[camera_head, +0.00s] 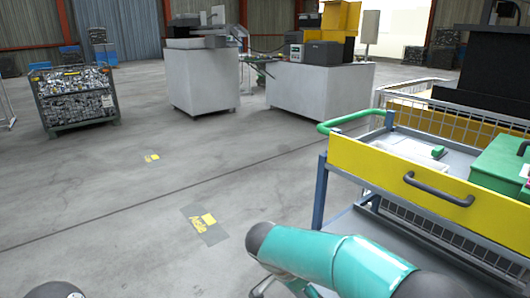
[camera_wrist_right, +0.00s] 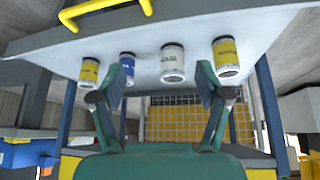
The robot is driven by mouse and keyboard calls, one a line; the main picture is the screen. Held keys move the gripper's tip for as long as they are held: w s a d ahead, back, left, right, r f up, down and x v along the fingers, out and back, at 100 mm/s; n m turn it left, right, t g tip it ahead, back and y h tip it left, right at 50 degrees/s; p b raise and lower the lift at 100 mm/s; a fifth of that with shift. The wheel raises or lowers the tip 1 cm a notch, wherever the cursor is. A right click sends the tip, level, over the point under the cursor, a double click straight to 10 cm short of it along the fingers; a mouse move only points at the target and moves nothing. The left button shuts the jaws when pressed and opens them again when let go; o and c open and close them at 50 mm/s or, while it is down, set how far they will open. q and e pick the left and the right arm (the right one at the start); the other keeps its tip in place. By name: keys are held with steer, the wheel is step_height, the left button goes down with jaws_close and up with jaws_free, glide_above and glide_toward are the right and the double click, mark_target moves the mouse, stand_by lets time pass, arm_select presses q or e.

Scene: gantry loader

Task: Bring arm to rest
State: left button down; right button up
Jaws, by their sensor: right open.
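My right arm shows as a teal link at the lower right of the head view, low beside the trolley. My right gripper (camera_wrist_right: 162,85) shows in the right wrist view with its two fingers spread wide and nothing between them. Beyond the fingers, several small cans are lined up along a pale surface (camera_wrist_right: 205,30): a yellow one (camera_wrist_right: 89,71), a blue one (camera_wrist_right: 127,66), a white one (camera_wrist_right: 172,63) and another yellow one (camera_wrist_right: 226,56). I cannot tell whether the fingers touch any of them. My left gripper is in neither view.
A trolley with a yellow front (camera_head: 370,165) and a green handle (camera_head: 350,117) stands at the right. A green box (camera_head: 497,165) sits on it. A wire crate of metal parts (camera_head: 75,98) and grey machine blocks (camera_head: 200,78) stand farther back.

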steer(key=s+f+n+g+y, duration=0.2)
steer(key=s+f+n+y, duration=0.15)
steer(key=f, duration=0.55)
steer(key=s+f+n+g+y, duration=0.1)
steer(key=s+f+n+y, duration=0.3)
steer(key=f, duration=0.6)
steer(key=s+d+f+n+t+y, duration=0.1)
steer(key=s+f, duration=0.4)
steer(key=s, duration=0.3)
steer(key=s+d+f+n+y, duration=0.1)
steer(key=s+f+n, duration=0.1)
steer(key=s+f, duration=0.45)
arm_select(q)
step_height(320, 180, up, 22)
steer(key=p, duration=2.2)
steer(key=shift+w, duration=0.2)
arm_select(e)
step_height(320, 180, up, 24)
steer(key=s, duration=0.1)
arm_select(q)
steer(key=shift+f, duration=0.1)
arm_select(e)
steer(key=shift+s+f, duration=0.1)
